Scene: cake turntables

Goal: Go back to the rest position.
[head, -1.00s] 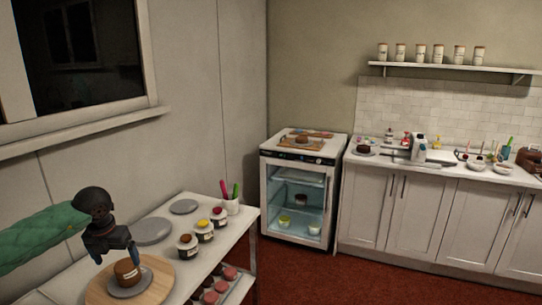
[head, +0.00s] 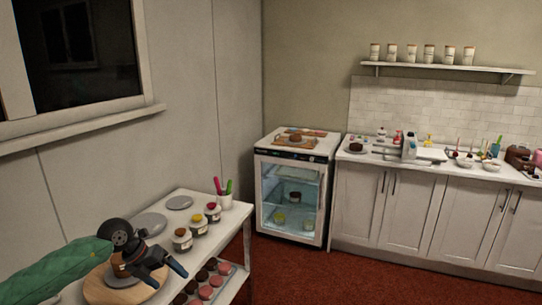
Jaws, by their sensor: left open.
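My left gripper (head: 168,270) is open and empty, low over the near end of the white cart. Its fingers point right, toward the cart's edge. A round wooden board (head: 104,290) lies under it with a grey turntable disc (head: 124,281) on top. The gripper and wrist hide most of the brown cake there, so I cannot tell whether they touch it. My green-sleeved left arm comes in from the left. My right gripper does not show.
The white cart (head: 218,225) carries grey discs (head: 180,202), several topped jars (head: 182,240) and a cup of pens (head: 225,200). Pink and dark cakes (head: 208,283) fill its lower shelf. A glass-door fridge (head: 292,195) and counter (head: 440,165) stand behind, with open red floor before them.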

